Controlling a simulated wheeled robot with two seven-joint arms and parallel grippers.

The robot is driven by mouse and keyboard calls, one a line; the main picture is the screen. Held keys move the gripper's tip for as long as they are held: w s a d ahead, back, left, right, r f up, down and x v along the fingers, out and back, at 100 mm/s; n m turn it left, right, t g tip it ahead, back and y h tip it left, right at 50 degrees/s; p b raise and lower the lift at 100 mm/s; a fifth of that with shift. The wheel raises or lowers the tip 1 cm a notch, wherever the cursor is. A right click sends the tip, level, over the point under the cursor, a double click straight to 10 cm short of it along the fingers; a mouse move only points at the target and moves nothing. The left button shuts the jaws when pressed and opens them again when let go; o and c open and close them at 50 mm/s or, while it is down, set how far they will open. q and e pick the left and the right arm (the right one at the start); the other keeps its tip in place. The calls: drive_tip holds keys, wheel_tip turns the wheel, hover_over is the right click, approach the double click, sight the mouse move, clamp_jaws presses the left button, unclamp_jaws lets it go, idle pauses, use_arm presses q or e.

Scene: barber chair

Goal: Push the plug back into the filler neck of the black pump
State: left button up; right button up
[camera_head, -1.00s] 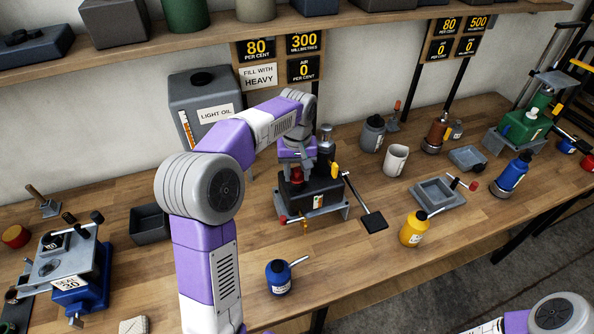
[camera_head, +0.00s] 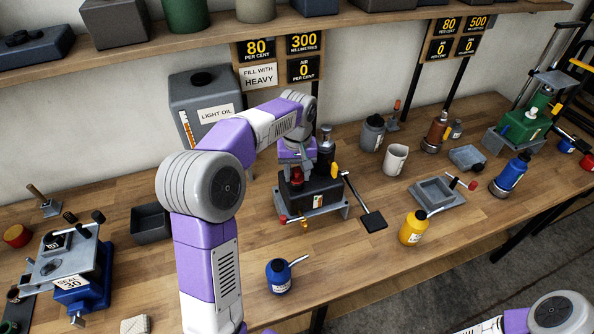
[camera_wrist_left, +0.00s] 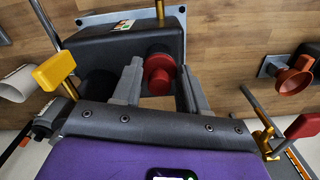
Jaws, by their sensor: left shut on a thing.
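The black pump (camera_head: 325,193) stands on a grey base plate on the bench, in the middle of the head view. Its black body (camera_wrist_left: 110,52) fills the upper left of the left wrist view. The red plug (camera_wrist_left: 159,70) is at the top of the pump, between the fingers of my left gripper (camera_wrist_left: 160,82); it also shows small in the head view (camera_head: 297,175). My left gripper (camera_head: 297,168) is shut on the plug from above. The filler neck is hidden under the plug, so I cannot tell how deep the plug sits. My right gripper is out of view.
A pedal lever (camera_head: 373,220) sticks out to the pump's right. A blue oil can (camera_head: 279,277) and a yellow one (camera_head: 412,229) stand in front. A light oil tank (camera_head: 205,105) stands behind. Bare bench lies between the pump and blue can.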

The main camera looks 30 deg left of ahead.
use_arm(q)
drive_tip(key=o, duration=1.6)
drive_tip(key=shift+r+p, duration=3.4)
drive_tip(key=shift+r, duration=0.15)
clamp_jaws()
